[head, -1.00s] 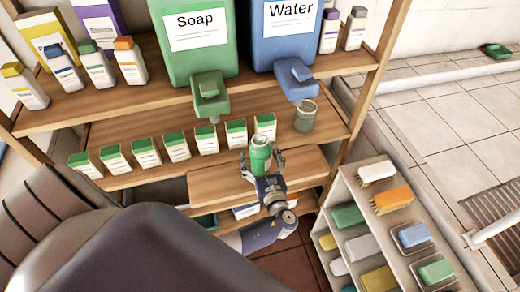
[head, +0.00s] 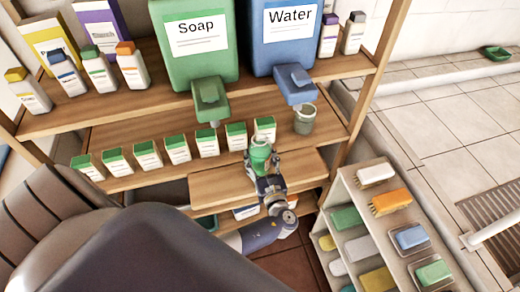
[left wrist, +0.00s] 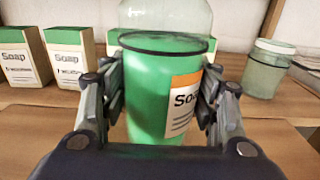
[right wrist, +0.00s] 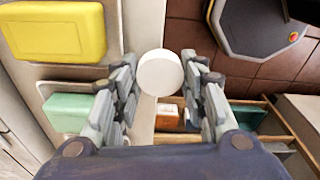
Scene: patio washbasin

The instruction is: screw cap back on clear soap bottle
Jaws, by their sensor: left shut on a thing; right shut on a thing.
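The clear soap bottle (left wrist: 160,90) holds green liquid with clear space above it and an orange-and-white label; its top is cut off in the left wrist view. In the head view the bottle (head: 260,153) stands over a low wooden shelf board. My left gripper (head: 260,168) is shut around the bottle's sides, and its fingers flank it in the left wrist view. In the right wrist view a round white cap (right wrist: 160,73) sits between the fingertips of my right gripper (right wrist: 160,82), which is shut on it. My right gripper is out of the head view.
Large green Soap (head: 195,40) and blue Water (head: 285,35) dispensers stand above, their spouts overhanging. A row of green-topped soap boxes (head: 177,148) and a clear jar (head: 304,120) line the middle shelf. A rack (head: 349,187) of sponges and brushes stands at right.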

